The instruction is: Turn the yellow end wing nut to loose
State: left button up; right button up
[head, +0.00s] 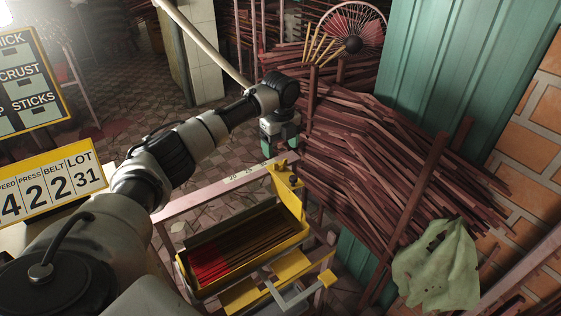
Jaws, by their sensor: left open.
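My left gripper (280,147) points downward at the end of my arm, its green-tipped fingers apart and empty. It hangs above the far end of a yellow extruder frame. A yellow bracket (284,180) with a small dark knob stands just below it; the gripper appears apart from it. A small yellow piece (328,278) sits at the near right end, by a grey bent handle (298,295). I cannot tell for sure which yellow part is the wing nut, or how tight it is. My right gripper is not in view.
A yellow tray (182,268) holds red and brown sticks. A pink rail (200,203) with a scale runs behind it. Stacked dark-red wood (360,160) crowds the right side. A green cloth (437,268) hangs at lower right. A number board (55,192) stands at left.

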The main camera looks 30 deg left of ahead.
aim_at(281, 164)
pick_arm(q)
notch_tip(281, 164, down, 6)
jog(key=shift+f, duration=0.1)
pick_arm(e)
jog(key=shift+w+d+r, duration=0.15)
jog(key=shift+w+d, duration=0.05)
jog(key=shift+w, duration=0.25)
pick_arm(q)
jog(key=shift+c, duration=0.4)
